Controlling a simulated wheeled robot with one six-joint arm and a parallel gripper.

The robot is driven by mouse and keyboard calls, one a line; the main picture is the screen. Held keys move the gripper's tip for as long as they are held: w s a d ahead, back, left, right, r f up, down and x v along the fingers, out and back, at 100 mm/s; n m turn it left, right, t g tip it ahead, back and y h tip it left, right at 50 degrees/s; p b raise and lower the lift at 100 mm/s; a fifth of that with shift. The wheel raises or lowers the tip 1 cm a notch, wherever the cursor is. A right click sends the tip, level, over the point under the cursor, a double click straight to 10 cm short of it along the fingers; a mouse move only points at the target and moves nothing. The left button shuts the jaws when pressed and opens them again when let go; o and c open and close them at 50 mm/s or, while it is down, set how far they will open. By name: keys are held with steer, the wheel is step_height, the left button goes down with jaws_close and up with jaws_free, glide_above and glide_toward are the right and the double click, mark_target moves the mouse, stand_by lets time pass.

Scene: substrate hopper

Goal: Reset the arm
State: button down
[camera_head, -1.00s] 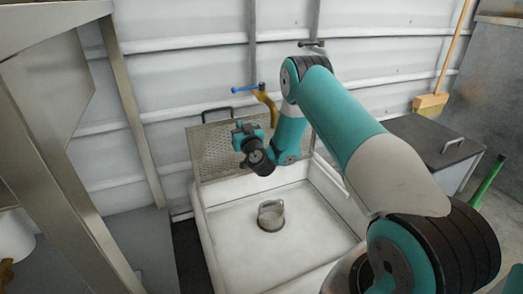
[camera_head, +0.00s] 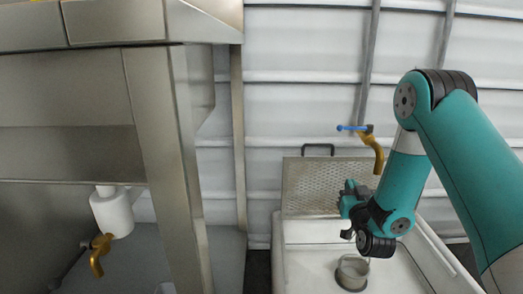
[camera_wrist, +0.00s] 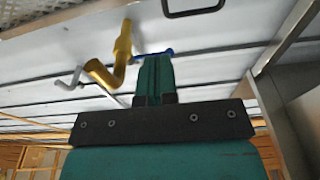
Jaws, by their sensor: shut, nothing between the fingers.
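My arm is teal with black joints and comes in from the right side of the head view. It bends at a high elbow, and its forearm hangs down. My gripper (camera_head: 345,200) is shut and empty, above the white basin (camera_head: 278,245) and in front of the perforated panel (camera_head: 302,185). In the wrist view the gripper's teal fingers (camera_wrist: 153,72) are together, with nothing held between them.
A brass tap with a blue handle (camera_head: 374,152) is on the wall behind the arm. A round metal cup (camera_head: 352,273) sits in the basin. A steel frame (camera_head: 150,110) fills the left, with a white pipe (camera_head: 112,212) and brass valve (camera_head: 100,252) beneath.

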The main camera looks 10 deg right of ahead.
steer(key=a+r+n+g+y+p, duration=0.2)
steer(key=a+r+g+y+p, duration=0.25)
steer(key=a+r, duration=0.4)
steer(key=s+a+r+n+g+y+p, duration=0.2)
steer(key=s+a+r+g+y, duration=0.4)
steer(key=a, duration=0.4)
steer(key=s+a+r+n+g+h+p, duration=0.1)
steer(key=s+r+n+g+p, duration=0.15)
steer(key=s, duration=0.65)
steer(key=s+a+r+n+g+p, duration=0.1)
steer(key=s+a+r+g, duration=0.15)
steer(key=s, duration=0.55)
steer(key=s+a+r+n+g+h+p, duration=0.1)
steer(key=s+r+n+g, duration=0.2)
steer(key=s, duration=0.6)
step_height(320, 180, up, 38)
steer(key=m+p, duration=0.1)
steer(key=p, duration=3.7)
steer(key=shift+s+d+r+g, duration=0.15)
steer(key=shift+s+d+g, duration=0.1)
steer(key=shift+s+g, duration=0.1)
